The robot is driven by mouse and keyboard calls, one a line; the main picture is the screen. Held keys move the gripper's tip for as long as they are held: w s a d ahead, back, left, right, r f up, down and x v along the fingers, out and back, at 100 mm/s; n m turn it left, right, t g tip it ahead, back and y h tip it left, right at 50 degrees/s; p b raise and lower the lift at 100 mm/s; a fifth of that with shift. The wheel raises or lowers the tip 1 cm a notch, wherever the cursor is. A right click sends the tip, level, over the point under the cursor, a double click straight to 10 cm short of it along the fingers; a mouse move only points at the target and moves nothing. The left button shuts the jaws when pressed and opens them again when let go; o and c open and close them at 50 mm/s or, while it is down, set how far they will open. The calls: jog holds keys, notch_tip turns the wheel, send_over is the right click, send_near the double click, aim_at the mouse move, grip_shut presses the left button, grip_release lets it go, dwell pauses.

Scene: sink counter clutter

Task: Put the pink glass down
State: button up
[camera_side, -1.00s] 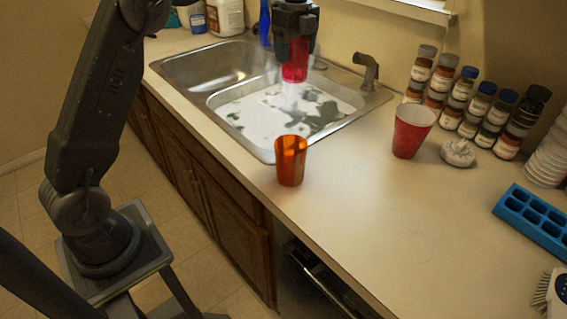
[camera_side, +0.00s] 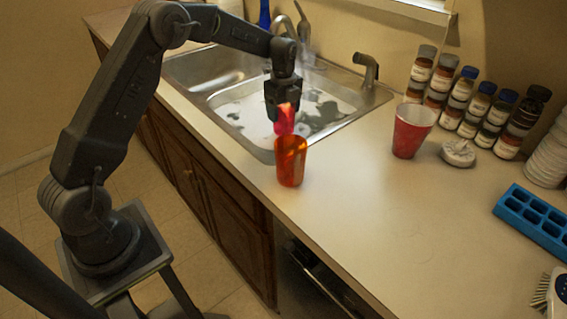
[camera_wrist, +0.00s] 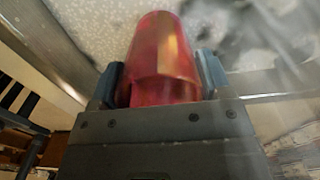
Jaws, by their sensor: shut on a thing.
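The pink glass (camera_side: 284,121) is held in my gripper (camera_side: 283,104), over the near edge of the sink, just behind an orange glass in the side view. In the wrist view the pink glass (camera_wrist: 160,60) sits between the two fingers of my gripper (camera_wrist: 163,82), which are shut on its sides. The pink glass looks slightly tilted in the side view. Its lower part is close to or overlapped by the orange glass, and I cannot tell whether they touch.
The orange glass (camera_side: 291,162) stands on the counter at the sink's near corner. A red cup (camera_side: 411,132), a white lumpy item (camera_side: 458,153) and several spice jars (camera_side: 480,105) stand to the right. A blue rack (camera_side: 537,219) lies further right. The counter's front middle (camera_side: 370,220) is clear.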

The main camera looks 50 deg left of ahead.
notch_tip(320, 180, down, 12)
jog(key=shift+r, duration=0.25)
dwell(0.4)
jog(key=shift+f, duration=0.6)
jog(key=o, duration=1)
